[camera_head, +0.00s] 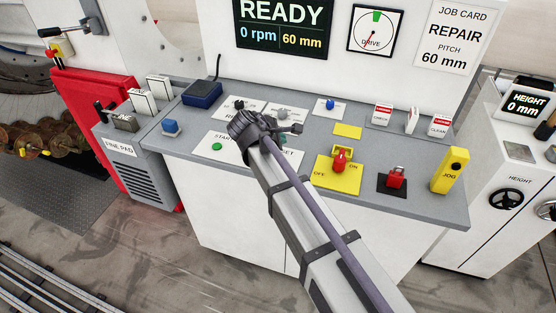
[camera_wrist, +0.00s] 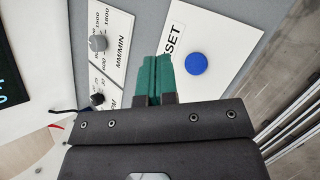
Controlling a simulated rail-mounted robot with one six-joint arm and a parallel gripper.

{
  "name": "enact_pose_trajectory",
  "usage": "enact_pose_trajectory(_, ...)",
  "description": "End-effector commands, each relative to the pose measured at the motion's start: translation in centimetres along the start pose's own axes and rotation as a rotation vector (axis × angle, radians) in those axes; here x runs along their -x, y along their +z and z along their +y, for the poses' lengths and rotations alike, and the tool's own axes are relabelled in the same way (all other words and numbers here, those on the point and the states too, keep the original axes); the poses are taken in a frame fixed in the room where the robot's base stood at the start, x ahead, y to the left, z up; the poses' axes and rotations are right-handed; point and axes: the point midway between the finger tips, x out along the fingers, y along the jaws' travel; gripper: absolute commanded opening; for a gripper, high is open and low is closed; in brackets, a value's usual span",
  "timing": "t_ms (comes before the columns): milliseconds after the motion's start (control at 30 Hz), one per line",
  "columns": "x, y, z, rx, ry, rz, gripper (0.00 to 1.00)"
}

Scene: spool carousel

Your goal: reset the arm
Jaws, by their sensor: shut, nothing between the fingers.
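My gripper (camera_wrist: 165,75) shows in the wrist view as two green fingertips pressed together, with nothing between them. It is over the control desk, just beside a blue button (camera_wrist: 196,64) on a white card ending in "SET". The fingertips look apart from the button; their height above the desk is hard to tell. In the head view my dark wrist and pale arm reach over the desk (camera_head: 420,205) from the lower right. They cover part of the "SET" card (camera_head: 287,157), and its button is not visible there.
Around my wrist are dials (camera_head: 282,113), a green start button (camera_head: 217,146), and a blue button (camera_head: 330,104) at the back. To the right are a yellow OFF/ON switch (camera_head: 340,163), a red switch (camera_head: 396,178) and a yellow JOG post (camera_head: 453,170). The display (camera_head: 280,25) reads READY.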

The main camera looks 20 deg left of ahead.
Motion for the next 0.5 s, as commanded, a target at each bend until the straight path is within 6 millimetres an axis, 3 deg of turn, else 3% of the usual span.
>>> enact_pose_trajectory(233, 0.0, 0.0, 0.0, -0.008, 0.0, 0.0, 0.0)
enact_pose_trajectory(333, 0.0, -0.1, -0.4, -0.116, -0.021, 0.004, 0.0)
enact_pose_trajectory(367, 0.1, -0.2, -1.0, -0.182, -0.045, 0.017, 0.0)
enact_pose_trajectory(433, 0.8, -0.1, -4.5, -0.39, -0.145, 0.061, 0.0)
enact_pose_trajectory(500, 0.0, 3.1, -9.1, -0.666, -0.306, 0.07, 0.0)
